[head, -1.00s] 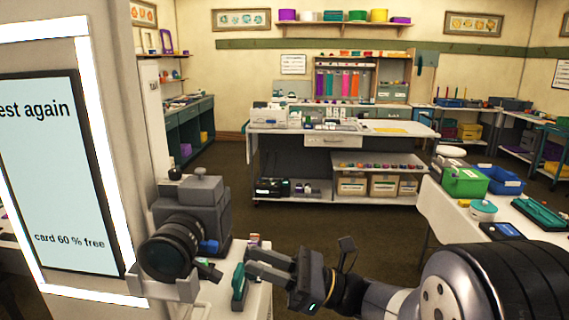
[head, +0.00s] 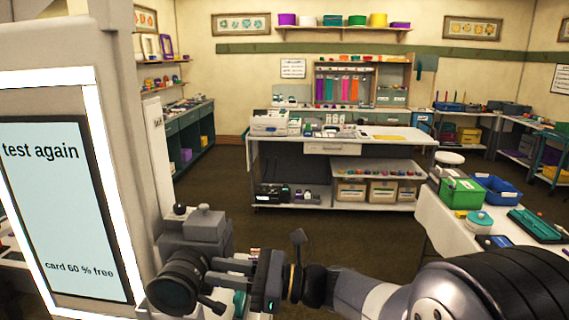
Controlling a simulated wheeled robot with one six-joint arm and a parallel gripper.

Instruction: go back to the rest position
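My gripper (head: 208,271) is at the lower left of the head view, in front of a dark grey camera with a large black lens (head: 177,283). Its two fingers point left and look apart, with nothing seen between them. They overlap the camera body in the picture, and I cannot tell whether they touch it. My arm reaches in from the lower right.
A lit screen (head: 62,205) reads "test again" and "card 60 % free" on the left. A green object (head: 240,302) is partly hidden below my gripper. A white table (head: 436,222) with a green bin (head: 461,192) stands at right. A workbench (head: 290,149) stands behind; open floor (head: 300,232) lies between.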

